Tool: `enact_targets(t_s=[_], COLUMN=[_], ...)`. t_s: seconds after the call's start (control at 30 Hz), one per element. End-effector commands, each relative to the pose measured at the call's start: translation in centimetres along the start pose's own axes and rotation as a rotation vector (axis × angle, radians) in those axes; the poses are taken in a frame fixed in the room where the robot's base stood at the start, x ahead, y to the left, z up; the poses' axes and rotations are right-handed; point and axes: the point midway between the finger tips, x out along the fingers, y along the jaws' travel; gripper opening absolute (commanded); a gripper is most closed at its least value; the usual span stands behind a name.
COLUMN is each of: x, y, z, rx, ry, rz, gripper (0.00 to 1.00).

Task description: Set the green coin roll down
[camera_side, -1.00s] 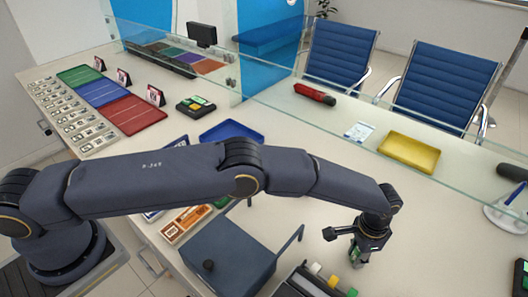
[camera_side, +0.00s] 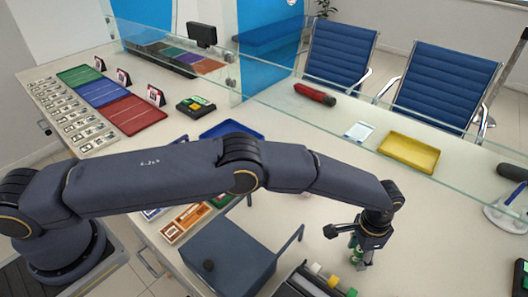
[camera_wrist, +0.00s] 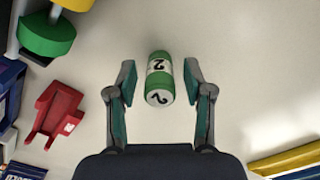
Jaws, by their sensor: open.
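The green coin roll (camera_wrist: 158,79) has a white band and a white end, both marked 2. In the wrist view it is between my open fingers, with clear gaps on both sides, so neither finger touches it. My gripper (camera_side: 350,243) is low over the counter, to the right of the dark blue-grey stand. In the side view the green roll (camera_side: 355,244) is partly hidden by the fingers. The pale counter surface (camera_wrist: 220,50) shows around it. Whether its underside fully rests on the counter is hard to see.
A red holder (camera_wrist: 53,115) and a green-and-yellow object (camera_wrist: 50,32) are left of the roll in the wrist view. A yellow tray (camera_side: 409,153), a dark blue-grey stand (camera_side: 232,255) and a glass screen stand around. The counter between gripper and yellow tray is clear.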

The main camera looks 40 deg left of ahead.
Motion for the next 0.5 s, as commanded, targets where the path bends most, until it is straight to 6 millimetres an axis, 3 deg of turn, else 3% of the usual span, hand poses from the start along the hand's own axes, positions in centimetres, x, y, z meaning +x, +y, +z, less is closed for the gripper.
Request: enact_targets(t_s=[0.3, 0.5], x=[-7.2, -10.2], y=[0.0, 0.0], z=[0.0, 0.0], rx=[-0.001, 0.000], ry=[0.002, 0.001], rz=[0.000, 0.000], gripper=[0.52, 0.52])
